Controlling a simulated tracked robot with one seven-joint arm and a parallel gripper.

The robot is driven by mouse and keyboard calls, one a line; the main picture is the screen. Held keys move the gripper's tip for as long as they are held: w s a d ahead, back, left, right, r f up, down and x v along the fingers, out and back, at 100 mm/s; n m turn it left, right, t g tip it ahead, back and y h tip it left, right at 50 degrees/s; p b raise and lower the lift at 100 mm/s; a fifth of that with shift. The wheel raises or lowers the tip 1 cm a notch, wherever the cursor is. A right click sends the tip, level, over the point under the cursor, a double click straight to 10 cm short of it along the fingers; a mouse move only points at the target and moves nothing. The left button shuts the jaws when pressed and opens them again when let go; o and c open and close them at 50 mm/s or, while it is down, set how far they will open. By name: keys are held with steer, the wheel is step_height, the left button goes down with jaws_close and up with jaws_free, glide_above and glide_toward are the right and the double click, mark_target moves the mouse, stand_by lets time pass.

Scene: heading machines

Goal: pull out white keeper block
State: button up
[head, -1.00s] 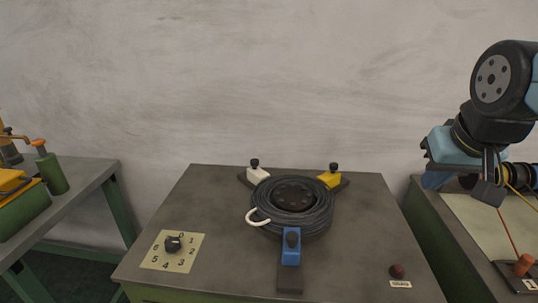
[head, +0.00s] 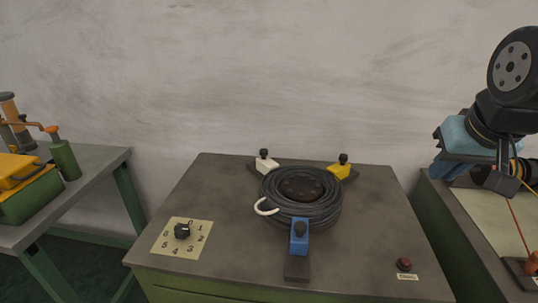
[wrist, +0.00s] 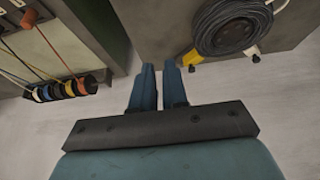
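The white keeper block (head: 264,164) with a black knob sits at the back left edge of a black cable coil (head: 300,197) on the middle table. A yellow keeper block (head: 339,171) sits back right of the coil and a blue one (head: 299,236) in front. In the wrist view, the white block (wrist: 251,49) shows beyond the yellow block (wrist: 193,57), up and right of my fingers. My gripper (wrist: 159,68) is open and empty, with a gap between its blue fingers, apart from every block. In the head view my arm is at the right.
The middle table (head: 225,215) carries a numbered dial (head: 182,231) at front left and a red button (head: 404,264) at front right. A left bench (head: 95,170) holds a green and yellow machine. A right bench holds corded parts. A wall stands behind.

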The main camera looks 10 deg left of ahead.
steer(key=o, duration=0.8)
steer(key=shift+g+y, duration=0.3)
steer(key=w+a+r, duration=0.1)
steer(key=w, duration=0.2)
steer(key=w+a+r, duration=0.1)
steer(key=w+a, duration=0.1)
steer(key=w, duration=0.2)
steer(key=w+a+r, duration=0.1)
steer(key=w, duration=0.3)
steer(key=shift+a, duration=0.25)
glide_above(264, 150)
steer(key=s, duration=0.5)
step_height(264, 150, down, 12)
steer(key=r, duration=0.1)
steer(key=shift+g, duration=0.3)
steer(key=x, duration=1.3)
steer(key=shift+s+d+f, duration=0.1)
steer(key=shift+d+f, duration=0.2)
steer(key=shift+f, duration=0.05)
steer(key=shift+c, duration=0.4)
jaws_close()
